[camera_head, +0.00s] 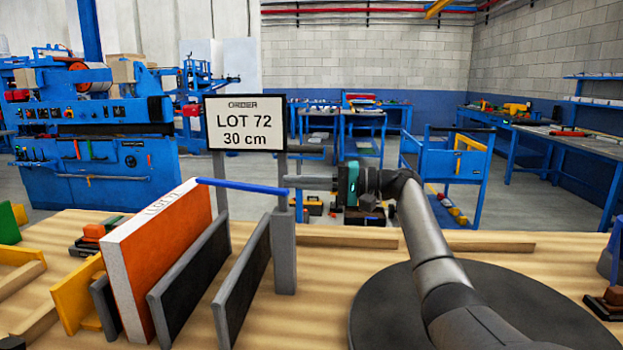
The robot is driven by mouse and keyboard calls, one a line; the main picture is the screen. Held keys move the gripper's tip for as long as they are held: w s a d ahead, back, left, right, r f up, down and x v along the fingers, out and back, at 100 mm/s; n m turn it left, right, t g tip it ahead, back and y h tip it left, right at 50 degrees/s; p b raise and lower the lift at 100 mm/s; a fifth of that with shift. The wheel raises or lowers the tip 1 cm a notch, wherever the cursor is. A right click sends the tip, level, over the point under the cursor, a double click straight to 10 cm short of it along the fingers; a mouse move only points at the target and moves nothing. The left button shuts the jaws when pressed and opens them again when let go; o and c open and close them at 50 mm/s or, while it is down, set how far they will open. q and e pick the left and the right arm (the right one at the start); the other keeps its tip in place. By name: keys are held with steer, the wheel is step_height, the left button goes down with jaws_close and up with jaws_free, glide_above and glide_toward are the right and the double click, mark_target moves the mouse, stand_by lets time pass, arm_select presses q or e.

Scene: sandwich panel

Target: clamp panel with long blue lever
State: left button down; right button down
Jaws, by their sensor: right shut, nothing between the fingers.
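The orange panel (168,250), with a white edge marked LOT 72, stands upright at the left between dark upright plates (190,275). The long blue lever (243,186) runs left from the top of a grey post (284,250). Its far end is at the panel's top right corner; I cannot tell whether it touches. My right gripper (288,182) is shut and empty, pointing left, with its fingertips at the lever's post end. Contact there is unclear. My left gripper is out of view.
A sign (245,122) reading LOT 72, 30 cm stands behind the lever. A yellow bracket (75,292) stands left of the panel. A dark round disc (480,310) lies on the wooden table (325,290) at the right. A low wooden strip (345,238) lines the back.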

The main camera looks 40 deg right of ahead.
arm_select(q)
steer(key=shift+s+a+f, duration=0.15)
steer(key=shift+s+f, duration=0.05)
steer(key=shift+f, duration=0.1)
arm_select(e)
steer(key=shift+v, duration=1.4)
steer(key=shift+r, duration=0.1)
